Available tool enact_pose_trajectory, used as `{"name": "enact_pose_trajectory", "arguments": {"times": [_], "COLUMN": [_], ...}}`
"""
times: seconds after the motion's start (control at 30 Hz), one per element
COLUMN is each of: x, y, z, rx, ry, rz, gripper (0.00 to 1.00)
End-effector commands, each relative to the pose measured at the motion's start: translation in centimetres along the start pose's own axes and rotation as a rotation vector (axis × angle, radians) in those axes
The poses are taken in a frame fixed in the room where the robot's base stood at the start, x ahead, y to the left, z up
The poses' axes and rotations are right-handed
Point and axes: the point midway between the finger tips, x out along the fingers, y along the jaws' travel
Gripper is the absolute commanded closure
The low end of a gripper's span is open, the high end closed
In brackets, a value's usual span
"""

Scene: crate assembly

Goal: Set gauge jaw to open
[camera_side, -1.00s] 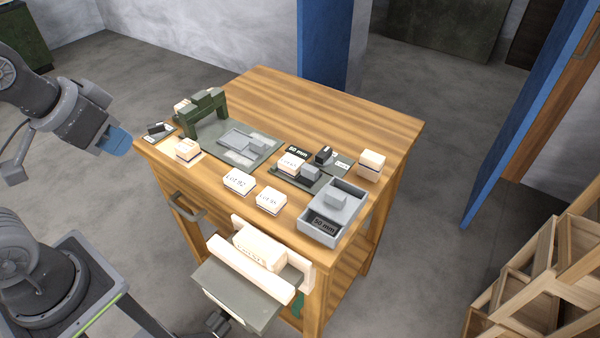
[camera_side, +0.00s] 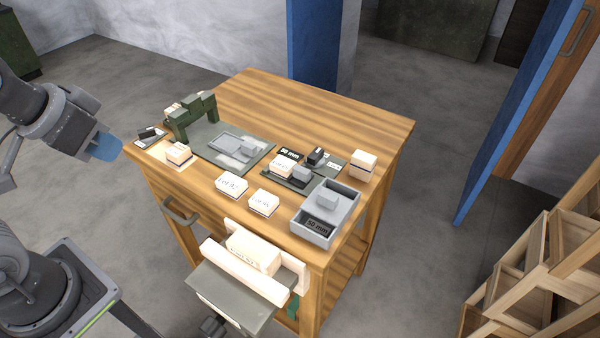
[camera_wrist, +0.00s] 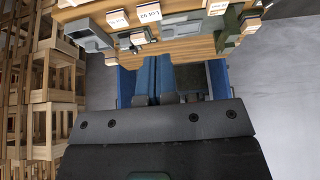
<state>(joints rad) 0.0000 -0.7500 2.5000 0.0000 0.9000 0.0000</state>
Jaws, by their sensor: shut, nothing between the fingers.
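The gauge seems to be the dark green base (camera_side: 295,180) near the middle of the table, with a cream block, a grey block (camera_side: 301,174) and a black block (camera_side: 317,156) on it. A black "50 mm" plate (camera_side: 290,154) lies behind it. I cannot tell which block is the jaw, or its setting. My gripper (camera_side: 105,148) is off the table's left corner, well apart from the gauge. In the wrist view its blue fingers (camera_wrist: 157,78) are together and empty.
A grey box (camera_side: 342,216) marked "50 mm" stands at the front right. Lettered cream blocks (camera_side: 232,185) lie along the front. A green arch (camera_side: 193,117) stands at the left. A vise (camera_side: 238,290) holding a cream block juts from the front. The table's back (camera_side: 320,110) is clear.

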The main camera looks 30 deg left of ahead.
Motion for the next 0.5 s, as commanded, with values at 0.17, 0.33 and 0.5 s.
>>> {"name": "enact_pose_trajectory", "arguments": {"times": [0.17,0.33,0.5], "x": [-0.1,-0.2,0.7], "y": [0.1,0.7,2.4], "z": [-0.3,-3.4,-9.1], "rx": [0.012,0.151,0.422], "ry": [-0.004,-0.051,-0.133], "rz": [0.001,0.017,0.058], "gripper": [0.89,0.73,0.57]}}
